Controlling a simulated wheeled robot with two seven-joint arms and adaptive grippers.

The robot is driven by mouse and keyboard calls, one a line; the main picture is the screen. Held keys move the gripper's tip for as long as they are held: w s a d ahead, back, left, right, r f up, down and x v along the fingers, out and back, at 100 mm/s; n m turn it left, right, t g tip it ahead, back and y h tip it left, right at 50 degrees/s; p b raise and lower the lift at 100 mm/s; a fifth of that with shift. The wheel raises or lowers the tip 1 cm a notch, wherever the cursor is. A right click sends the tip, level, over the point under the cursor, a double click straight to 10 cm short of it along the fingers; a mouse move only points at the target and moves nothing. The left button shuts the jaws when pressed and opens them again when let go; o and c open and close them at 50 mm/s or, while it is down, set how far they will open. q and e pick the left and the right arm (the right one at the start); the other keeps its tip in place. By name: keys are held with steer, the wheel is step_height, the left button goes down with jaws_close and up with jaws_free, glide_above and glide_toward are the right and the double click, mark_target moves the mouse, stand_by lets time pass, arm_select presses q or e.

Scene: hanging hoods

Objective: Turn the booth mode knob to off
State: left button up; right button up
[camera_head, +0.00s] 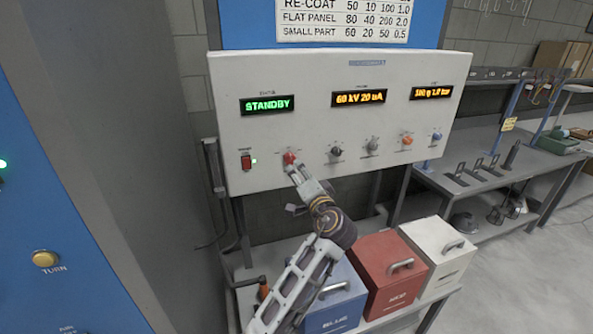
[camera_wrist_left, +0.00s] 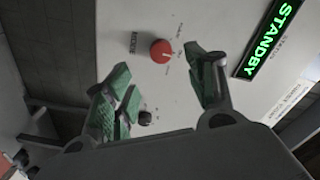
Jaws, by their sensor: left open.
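The control panel (camera_head: 310,105) is a pale sloped box with a row of knobs. A red knob (camera_head: 289,157) sits below the green STANDBY display (camera_head: 267,104); its lettering is too small to read. In the left wrist view the red knob (camera_wrist_left: 161,51) shows a white pointer mark, and the STANDBY display (camera_wrist_left: 268,38) is at the right. My left gripper (camera_head: 294,169) is just in front of the red knob. In the left wrist view its green-padded fingers (camera_wrist_left: 163,88) are spread, with nothing between them; contact with the knob cannot be seen. My right gripper is not in view.
Blue (camera_head: 340,292), red (camera_head: 385,250) and white (camera_head: 425,238) boxes stand below.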

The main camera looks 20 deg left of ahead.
arm_select(q)
steer(key=shift+v, duration=1.7)
